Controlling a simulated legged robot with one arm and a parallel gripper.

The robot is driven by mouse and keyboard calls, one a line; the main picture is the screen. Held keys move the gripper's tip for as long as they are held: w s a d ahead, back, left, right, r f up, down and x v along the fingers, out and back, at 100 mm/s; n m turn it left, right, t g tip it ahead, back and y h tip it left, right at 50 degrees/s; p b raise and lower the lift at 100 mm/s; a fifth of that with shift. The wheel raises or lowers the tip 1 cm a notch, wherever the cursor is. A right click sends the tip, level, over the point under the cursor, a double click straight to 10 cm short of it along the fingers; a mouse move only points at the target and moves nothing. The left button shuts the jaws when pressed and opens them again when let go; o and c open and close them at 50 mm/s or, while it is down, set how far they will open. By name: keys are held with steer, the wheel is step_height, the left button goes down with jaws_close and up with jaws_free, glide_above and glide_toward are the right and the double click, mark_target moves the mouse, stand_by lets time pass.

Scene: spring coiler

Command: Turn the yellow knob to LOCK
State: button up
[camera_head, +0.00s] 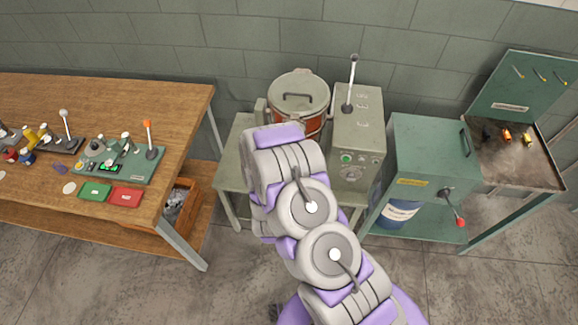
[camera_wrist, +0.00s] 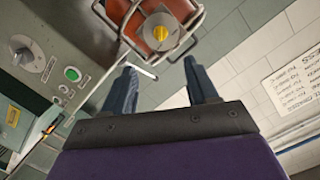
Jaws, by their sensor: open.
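Any LOCK marking is too small to read. In the head view the lidded vessel (camera_head: 298,92) stands on a grey-green bench; the knob does not show there. My gripper (camera_wrist: 160,66) is open and empty, its two dark fingers pointing toward the knob. In the picture the knob lies beyond the fingertips, between them, apparently apart from them. In the head view my arm hides the gripper.
A thin white bent rod (camera_wrist: 146,69) shows near the left finger. A metal frame (camera_wrist: 186,48) surrounds the vessel. A control box (camera_head: 358,140) with a green button and tall lever stands right of the vessel. A wooden table (camera_head: 180,105) is at left, a green cabinet (camera_head: 425,135) at right.

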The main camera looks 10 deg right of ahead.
steer(key=shift+s+a+r, duration=0.15)
steer(key=shift+s+r, duration=0.05)
steer(key=shift+s, duration=0.35)
steer(key=shift+w, duration=0.1)
steer(key=a+r+n+g+y+b, duration=0.2)
steer(key=a+r+g+y+b, duration=0.2)
steer(key=a+g, duration=0.3)
steer(key=s+d+r+n+g+y+b, duration=0.1)
steer(key=s+r+n+g+y+b, duration=0.15)
steer(key=s+r+g, duration=0.4)
steer(key=s+d+r+n+g+b, duration=0.1)
steer(key=s+d+r, duration=0.1)
steer(key=s, duration=0.8)
steer(key=s+d+r+n+g+h+b, duration=0.1)
steer(key=s+d+r+n+g, duration=0.1)
steer(key=s+d, duration=0.3)
steer(key=s+d+r+n+g+h+b, duration=0.1)
steer(key=s+d+r+n, duration=0.1)
steer(key=s, duration=1.2)
step_height(320, 180, up, 2)
steer(key=shift+s+d+r, duration=0.15)
steer(key=shift+s+d, duration=0.15)
steer(key=shift+d, duration=0.45)
